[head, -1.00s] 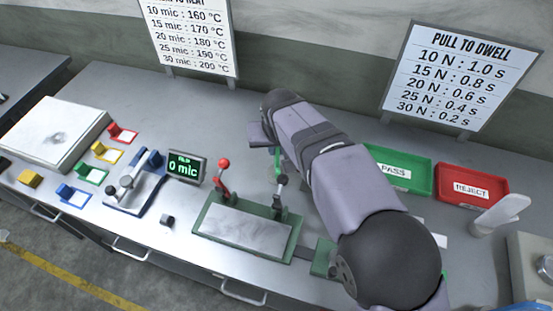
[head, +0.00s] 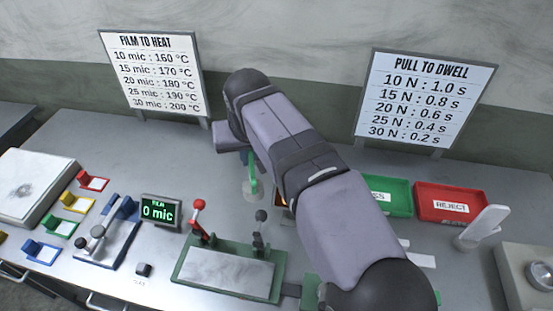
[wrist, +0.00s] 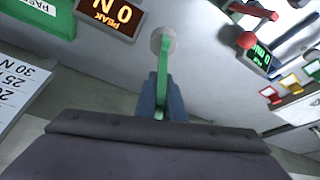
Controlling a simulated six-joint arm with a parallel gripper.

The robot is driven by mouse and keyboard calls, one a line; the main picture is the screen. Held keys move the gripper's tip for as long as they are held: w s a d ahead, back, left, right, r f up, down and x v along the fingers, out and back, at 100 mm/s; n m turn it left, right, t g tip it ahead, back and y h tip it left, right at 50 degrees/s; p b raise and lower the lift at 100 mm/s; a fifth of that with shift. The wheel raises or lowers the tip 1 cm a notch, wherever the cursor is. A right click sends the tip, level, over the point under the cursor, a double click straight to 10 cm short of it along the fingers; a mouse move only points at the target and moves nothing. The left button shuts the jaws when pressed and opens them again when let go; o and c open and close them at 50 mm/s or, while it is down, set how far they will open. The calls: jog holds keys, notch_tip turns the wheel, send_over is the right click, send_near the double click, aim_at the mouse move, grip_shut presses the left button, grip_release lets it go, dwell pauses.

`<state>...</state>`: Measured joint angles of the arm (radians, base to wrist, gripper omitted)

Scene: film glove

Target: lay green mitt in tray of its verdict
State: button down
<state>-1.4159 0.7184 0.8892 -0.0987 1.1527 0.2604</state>
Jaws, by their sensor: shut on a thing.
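My gripper (wrist: 160,98) is shut on the green mitt (wrist: 163,75), a thin green strip-like shape with a pale round end in the wrist view. The green PASS tray (head: 398,208) and the red REJECT tray (head: 430,213) stand side by side at the right, away from the mitt. The PASS tray (wrist: 38,30) also shows at upper left in the wrist view. My arm covers part of the PASS tray's left side.
A press with red and black levers (head: 228,270) stands in front of the mitt. A film display (head: 160,211) reads 0 mic. A peak display (wrist: 112,14) reads 0 N. A white upright stand (head: 485,225) is right of the trays. Two wall charts stand behind.

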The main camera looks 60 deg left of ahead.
jog(key=shift+r, duration=0.1)
notch_tip(320, 180, up, 8)
jog(key=w+d+p, duration=0.2)
jog(key=d, duration=0.1)
jog(key=w+d+f+m, duration=0.15)
jog(key=w+d, duration=0.25)
jog(key=w, duration=0.8)
jog(key=w+d+f+m, duration=0.1)
jog(key=w+d+f, duration=0.25)
jog(key=w, duration=0.85)
jog(key=w+d+f+m+t+p, duration=0.2)
jog(key=w+d+f, duration=0.1)
jog(key=w+d, duration=1.6)
notch_tip(320, 180, down, 9)
jog(key=p, duration=0.2)
jog(key=shift+s+a+f+h, duration=0.2)
jog(key=shift+s+a+h, duration=0.05)
jog(key=shift+h, duration=0.15)
jog(key=shift+f, duration=0.15)
jog(key=shift+f, duration=0.1)
jog(key=c, duration=1.8)
grip_release()
jog(key=shift+c, duration=0.2)
